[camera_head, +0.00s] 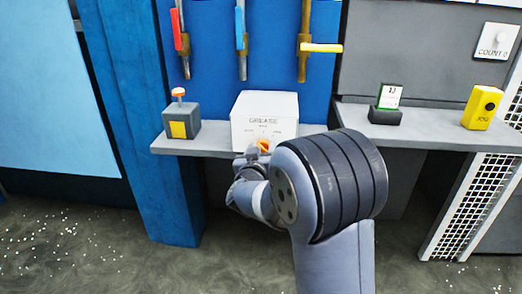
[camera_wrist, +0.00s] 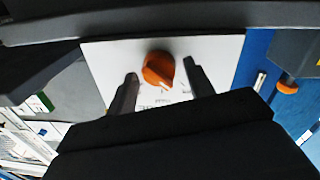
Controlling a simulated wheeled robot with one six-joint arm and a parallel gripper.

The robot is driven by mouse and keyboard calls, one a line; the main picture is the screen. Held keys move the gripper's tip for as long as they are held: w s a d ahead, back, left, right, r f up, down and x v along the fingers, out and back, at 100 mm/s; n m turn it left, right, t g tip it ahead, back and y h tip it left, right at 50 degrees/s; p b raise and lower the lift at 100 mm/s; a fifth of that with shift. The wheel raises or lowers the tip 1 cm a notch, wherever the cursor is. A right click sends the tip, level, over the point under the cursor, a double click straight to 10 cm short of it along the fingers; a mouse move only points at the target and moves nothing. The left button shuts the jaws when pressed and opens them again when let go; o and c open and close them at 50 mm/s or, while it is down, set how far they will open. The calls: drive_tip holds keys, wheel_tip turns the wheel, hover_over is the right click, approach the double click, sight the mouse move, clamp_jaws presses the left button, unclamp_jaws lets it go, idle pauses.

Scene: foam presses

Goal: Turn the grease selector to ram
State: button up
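The grease selector is a white box (camera_head: 264,112) labelled GREASE on the grey shelf, with an orange knob (camera_head: 263,145) low on its front. In the wrist view the orange knob (camera_wrist: 158,70) sits on the white panel (camera_wrist: 215,60), with a pale pointer mark at its lower right. My gripper (camera_wrist: 160,85) is open, one finger on each side of the knob, with gaps visible on both sides. In the head view my gripper (camera_head: 254,156) is at the box's front, partly hidden by my arm. The panel's setting labels are too small or covered to read.
A grey box with an orange button (camera_head: 178,92) stands left of the selector. Red, blue and yellow-handled valves (camera_head: 306,47) hang above. A green-and-white card holder (camera_head: 389,97) and a yellow box (camera_head: 482,107) stand on the right shelf (camera_head: 430,135).

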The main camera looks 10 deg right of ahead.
drive_tip(key=c, duration=0.8)
drive_tip(key=shift+m, duration=0.3)
drive_tip(key=m+b, duration=0.1)
drive_tip(key=m, duration=0.3)
drive_tip(key=shift+b, duration=0.4)
drive_tip(key=shift+d+m+y+b, duration=0.15)
drive_tip(key=shift+m+b, duration=0.25)
drive_tip(key=shift+m, duration=0.6)
drive_tip(key=shift+m+y+b, duration=0.15)
drive_tip(key=shift+m+b, duration=0.25)
drive_tip(key=shift+m, duration=0.6)
drive_tip(key=o, duration=1)
